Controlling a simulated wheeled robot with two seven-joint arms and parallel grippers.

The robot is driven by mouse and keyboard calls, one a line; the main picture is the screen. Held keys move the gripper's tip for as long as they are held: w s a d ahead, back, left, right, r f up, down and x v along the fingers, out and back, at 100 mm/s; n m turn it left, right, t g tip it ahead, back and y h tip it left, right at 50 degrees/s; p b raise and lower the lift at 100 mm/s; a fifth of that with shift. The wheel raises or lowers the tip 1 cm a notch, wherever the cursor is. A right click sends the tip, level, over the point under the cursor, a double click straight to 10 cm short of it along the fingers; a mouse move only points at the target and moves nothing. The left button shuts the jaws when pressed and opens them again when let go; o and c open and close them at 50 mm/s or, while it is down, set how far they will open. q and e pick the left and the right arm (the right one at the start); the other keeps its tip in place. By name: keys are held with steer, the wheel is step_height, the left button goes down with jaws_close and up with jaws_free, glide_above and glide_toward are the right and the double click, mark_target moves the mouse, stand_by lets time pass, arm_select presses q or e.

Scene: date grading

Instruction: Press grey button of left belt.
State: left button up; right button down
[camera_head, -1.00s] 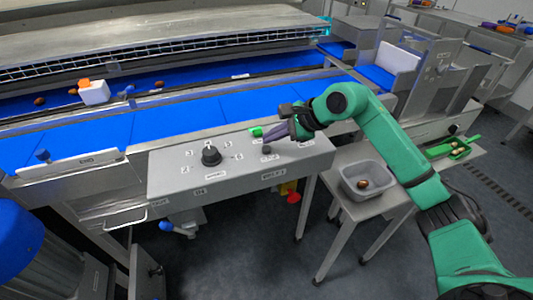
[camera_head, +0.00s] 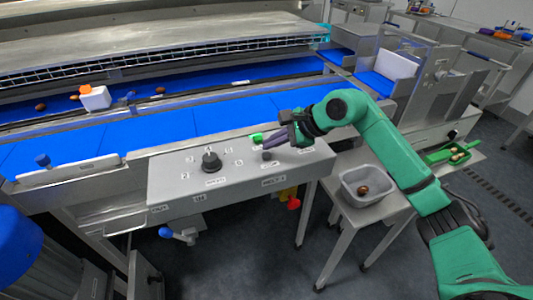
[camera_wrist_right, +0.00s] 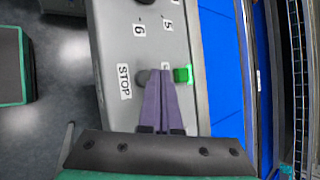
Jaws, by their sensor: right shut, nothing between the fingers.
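The grey button (camera_head: 267,156) is a small dark round knob on the front of the sloped control panel (camera_head: 180,190). In the right wrist view the grey button (camera_wrist_right: 142,77) sits beside the STOP label. A green button (camera_head: 257,138) is just behind it and also shows in the wrist view (camera_wrist_right: 183,74). My right gripper (camera_head: 267,143) is shut and empty. Its purple fingertips (camera_wrist_right: 160,73) point between the two buttons, very near the grey one. I cannot tell whether they touch it. My left gripper is out of view.
A black dial (camera_head: 211,160) with number labels is left of the buttons. The blue belt (camera_head: 160,126) runs behind the panel. A grey bin (camera_head: 350,184) with a brown date stands on a side table at right, under my right arm. A red knob (camera_head: 294,202) hangs below the panel.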

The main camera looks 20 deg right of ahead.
mark_target(271, 154)
stand_by(0.9)
steer(key=shift+f+b, duration=0.4)
steer(key=shift+b, duration=0.1)
steer(key=shift+f+b, duration=0.5)
stand_by(0.3)
stand_by(0.4)
steer(key=shift+r+p, duration=0.6)
steer(key=shift+r, duration=0.3)
step_height(271, 154, up, 5)
steer(key=p, duration=0.3)
steer(key=shift+r+p, duration=0.1)
steer(key=shift+p, duration=0.2)
